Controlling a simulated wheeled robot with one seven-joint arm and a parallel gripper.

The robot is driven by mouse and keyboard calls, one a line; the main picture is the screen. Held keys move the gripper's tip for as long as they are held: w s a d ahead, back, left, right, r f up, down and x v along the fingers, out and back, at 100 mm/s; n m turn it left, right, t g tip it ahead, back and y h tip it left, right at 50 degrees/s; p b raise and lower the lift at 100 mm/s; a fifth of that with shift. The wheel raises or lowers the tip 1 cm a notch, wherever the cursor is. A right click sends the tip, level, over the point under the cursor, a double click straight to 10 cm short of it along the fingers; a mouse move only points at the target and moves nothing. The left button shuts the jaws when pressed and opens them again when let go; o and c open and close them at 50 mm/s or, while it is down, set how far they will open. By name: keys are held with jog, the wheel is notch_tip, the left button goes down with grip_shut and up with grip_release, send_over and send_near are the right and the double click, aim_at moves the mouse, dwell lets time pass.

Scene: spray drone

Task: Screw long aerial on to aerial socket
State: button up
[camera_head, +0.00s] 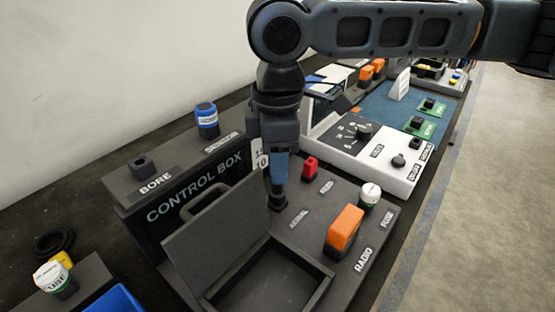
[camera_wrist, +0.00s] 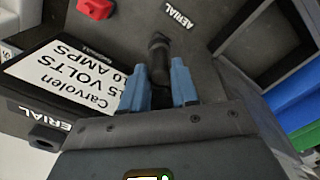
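My gripper (camera_head: 279,178) points down over the radio panel (camera_head: 318,205), beside the AERIAL label (camera_head: 298,218). Its blue fingers show in the wrist view (camera_wrist: 160,90), one on each side of a dark upright cylinder (camera_wrist: 160,55). They look closed on it; this seems to be the aerial. Its lower end (camera_head: 279,198) meets or nearly meets the panel where the aerial socket would be. The socket itself is hidden beneath it, and I cannot tell whether the thread is engaged.
An open lidded compartment (camera_head: 215,240) stands close in front of my gripper. A red part (camera_head: 310,168), an orange block (camera_head: 344,230) and a white-topped fuse (camera_head: 369,195) stand on the panel. The control box (camera_head: 190,205) is at left, a white panel (camera_head: 400,170) behind.

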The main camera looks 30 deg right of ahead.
grip_shut()
jog(key=m+p, duration=0.2)
jog(key=m, duration=0.1)
jog(key=shift+r, duration=0.1)
jog(key=m+p, duration=0.3)
jog(key=m, duration=0.2)
jog(key=shift+p, duration=0.4)
jog(key=shift+m+p, duration=2.25)
jog(key=shift+m, duration=0.45)
jog(key=shift+m+p, duration=0.6)
jog(key=shift+m, duration=0.2)
